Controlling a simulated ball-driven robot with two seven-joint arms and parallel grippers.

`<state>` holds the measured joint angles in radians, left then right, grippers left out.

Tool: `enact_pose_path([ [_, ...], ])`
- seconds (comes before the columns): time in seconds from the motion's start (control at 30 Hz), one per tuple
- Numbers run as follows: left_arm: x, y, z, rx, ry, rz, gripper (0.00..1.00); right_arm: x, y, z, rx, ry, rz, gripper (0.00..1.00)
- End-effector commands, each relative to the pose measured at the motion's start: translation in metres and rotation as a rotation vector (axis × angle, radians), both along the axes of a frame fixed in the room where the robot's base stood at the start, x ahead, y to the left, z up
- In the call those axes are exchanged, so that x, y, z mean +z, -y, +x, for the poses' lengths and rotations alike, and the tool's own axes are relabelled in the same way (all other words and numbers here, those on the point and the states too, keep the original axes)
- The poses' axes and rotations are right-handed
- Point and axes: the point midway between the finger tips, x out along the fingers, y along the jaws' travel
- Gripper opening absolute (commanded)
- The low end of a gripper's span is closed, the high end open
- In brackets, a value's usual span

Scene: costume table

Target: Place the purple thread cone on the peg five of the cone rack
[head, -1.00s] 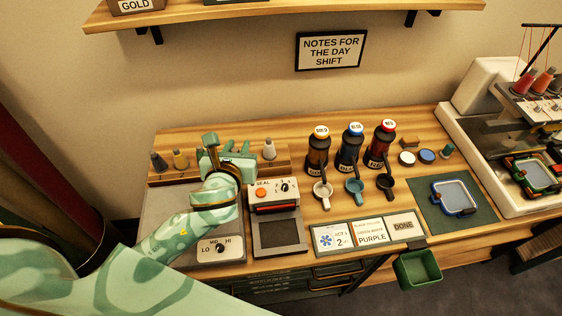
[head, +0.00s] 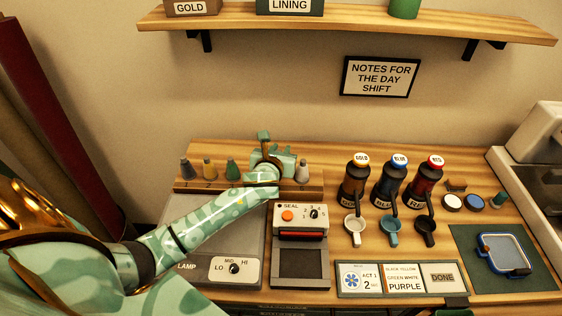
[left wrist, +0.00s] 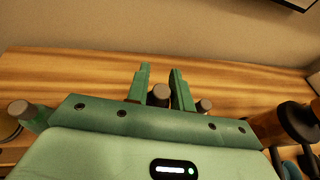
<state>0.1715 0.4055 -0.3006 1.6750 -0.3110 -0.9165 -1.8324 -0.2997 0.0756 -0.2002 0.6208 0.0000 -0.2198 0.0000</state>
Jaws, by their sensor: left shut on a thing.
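The cone rack (head: 316,184) stands along the back left of the table. A dark cone (head: 186,169), a yellow cone (head: 208,168) and a green cone (head: 232,168) stand on its left part. A pale cone (head: 303,171) stands near its right end. My left gripper (head: 285,157) is over the rack between the green and pale cones. In the left wrist view its fingers (left wrist: 160,82) are shut on a thread cone (left wrist: 160,94). Only its grey-brown tip shows; its colour and base are hidden. No purple cone can be made out. My right gripper is out of view.
A heat sealer (head: 300,215) stands right of my left forearm, beside a grey lamp box (head: 205,235). Bottles of gold (head: 357,180), blue (head: 391,180) and red (head: 424,180) stand further right. A card strip (head: 400,278) lies at the front. A shelf (head: 350,22) hangs above.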

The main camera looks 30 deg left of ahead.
Motion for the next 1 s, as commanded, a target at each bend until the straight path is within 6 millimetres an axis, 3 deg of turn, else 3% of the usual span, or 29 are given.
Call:
enact_pose_path([
  [0.1, -0.028, 0.000, 0.001, 0.001, -0.006, -0.002, 0.01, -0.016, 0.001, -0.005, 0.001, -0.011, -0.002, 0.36],
  [0.17, -0.035, -0.001, 0.000, 0.001, -0.006, -0.002, 0.01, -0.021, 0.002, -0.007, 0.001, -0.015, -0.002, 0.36],
  [0.53, -0.036, 0.000, 0.000, 0.000, -0.003, 0.001, 0.01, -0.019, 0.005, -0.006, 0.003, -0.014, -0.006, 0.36],
  [0.57, -0.035, 0.000, 0.000, -0.001, -0.003, 0.001, 0.31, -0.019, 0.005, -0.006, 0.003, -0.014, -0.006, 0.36],
  [0.6, -0.035, 0.000, 0.000, 0.000, -0.002, 0.000, 0.42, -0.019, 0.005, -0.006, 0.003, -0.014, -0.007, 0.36],
  [1.0, -0.029, 0.002, -0.005, -0.001, -0.003, 0.000, 0.45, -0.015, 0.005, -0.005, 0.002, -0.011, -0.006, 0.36],
])
